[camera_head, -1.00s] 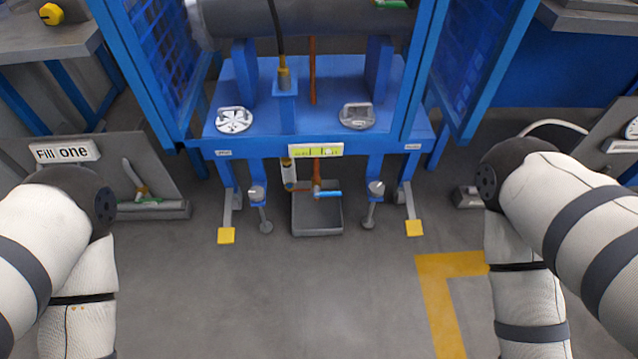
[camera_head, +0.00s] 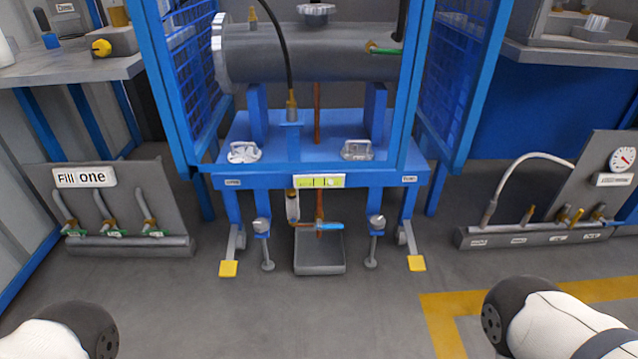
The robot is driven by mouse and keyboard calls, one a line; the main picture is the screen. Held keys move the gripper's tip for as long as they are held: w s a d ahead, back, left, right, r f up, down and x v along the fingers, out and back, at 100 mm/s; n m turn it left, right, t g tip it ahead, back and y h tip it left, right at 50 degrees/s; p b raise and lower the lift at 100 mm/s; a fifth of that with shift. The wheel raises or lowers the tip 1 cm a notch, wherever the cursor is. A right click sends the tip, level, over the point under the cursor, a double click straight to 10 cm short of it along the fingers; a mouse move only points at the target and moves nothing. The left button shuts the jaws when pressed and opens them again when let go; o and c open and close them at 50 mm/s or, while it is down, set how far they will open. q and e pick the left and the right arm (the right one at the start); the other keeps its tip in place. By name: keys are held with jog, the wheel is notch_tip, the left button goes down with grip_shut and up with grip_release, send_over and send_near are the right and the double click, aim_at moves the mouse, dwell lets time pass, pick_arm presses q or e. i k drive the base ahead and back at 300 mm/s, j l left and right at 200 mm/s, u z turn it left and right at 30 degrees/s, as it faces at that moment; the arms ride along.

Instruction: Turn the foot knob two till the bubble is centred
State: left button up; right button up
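The blue stand (camera_head: 222,181) carries a grey flanged shell (camera_head: 320,66) inside a blue frame. A yellow-green bubble level (camera_head: 319,181) sits on its front edge; its bubble is too small to read. Two foot knobs show below the front edge, a left one (camera_head: 262,225) and a right one (camera_head: 377,222), each on a screw foot. Any number on them cannot be read. My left arm (camera_head: 75,335) and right arm (camera_head: 530,318) show at the bottom corners, well short of the stand. Neither gripper is in view.
A grey tray (camera_head: 320,266) stands under a blue-handled valve (camera_head: 330,226) between the feet. A "Fill one" panel (camera_head: 85,178) stands left, a gauge panel (camera_head: 600,175) right. The floor in front is clear.

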aim_at(377, 222)
jog(key=i+l+u, duration=0.2)
jog(key=i+l, duration=0.25)
jog(key=i+l+u, duration=0.15)
jog(key=i+l, duration=0.3)
jog(key=i+l+u, duration=0.2)
jog(key=i+l, duration=0.15)
jog(key=l, duration=0.25)
jog(key=z, duration=0.1)
jog(key=k+l, duration=0.05)
